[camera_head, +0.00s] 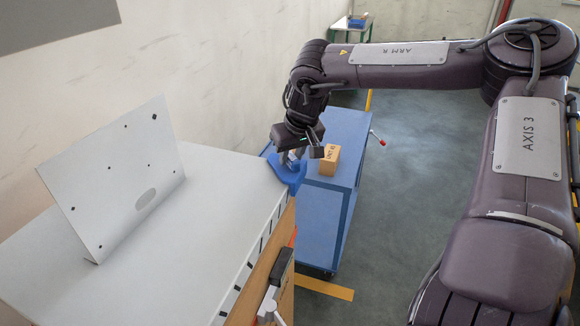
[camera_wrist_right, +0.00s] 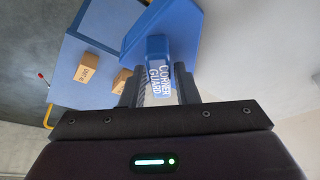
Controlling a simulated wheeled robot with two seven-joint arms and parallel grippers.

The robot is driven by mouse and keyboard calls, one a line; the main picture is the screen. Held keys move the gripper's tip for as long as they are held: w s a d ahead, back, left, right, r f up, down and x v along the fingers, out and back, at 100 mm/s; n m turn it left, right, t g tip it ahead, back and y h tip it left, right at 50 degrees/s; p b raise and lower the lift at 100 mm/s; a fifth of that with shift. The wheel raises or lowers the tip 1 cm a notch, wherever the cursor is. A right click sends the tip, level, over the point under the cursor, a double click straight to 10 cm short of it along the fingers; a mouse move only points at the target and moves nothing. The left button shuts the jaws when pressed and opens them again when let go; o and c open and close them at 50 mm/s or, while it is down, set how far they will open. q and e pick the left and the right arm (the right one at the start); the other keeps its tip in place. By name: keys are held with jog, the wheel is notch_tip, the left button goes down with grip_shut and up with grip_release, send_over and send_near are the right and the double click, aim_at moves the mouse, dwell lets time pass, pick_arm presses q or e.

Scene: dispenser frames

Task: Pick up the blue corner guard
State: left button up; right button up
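The blue corner guard (camera_head: 289,174) sits at the far right corner of the white-topped table. In the right wrist view its raised tab (camera_wrist_right: 158,62), with a "CORNER GUARD" label, stands between my fingers, and its wider blue body spreads behind. My right gripper (camera_wrist_right: 159,88) has one finger along each side of the tab, with no clear gap, and looks shut on it. In the head view the right gripper (camera_head: 291,158) points down onto the guard and partly hides it. My left gripper is not in view.
A white panel (camera_head: 115,180) with dark dots stands tilted on the white table (camera_head: 205,225). A blue cart (camera_head: 345,130) beside the table's corner carries a cardboard box (camera_head: 329,160); the wrist view shows a second box (camera_wrist_right: 121,80). A black-and-grey fitting (camera_head: 281,268) is at the table's near side.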

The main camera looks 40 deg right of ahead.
grip_shut()
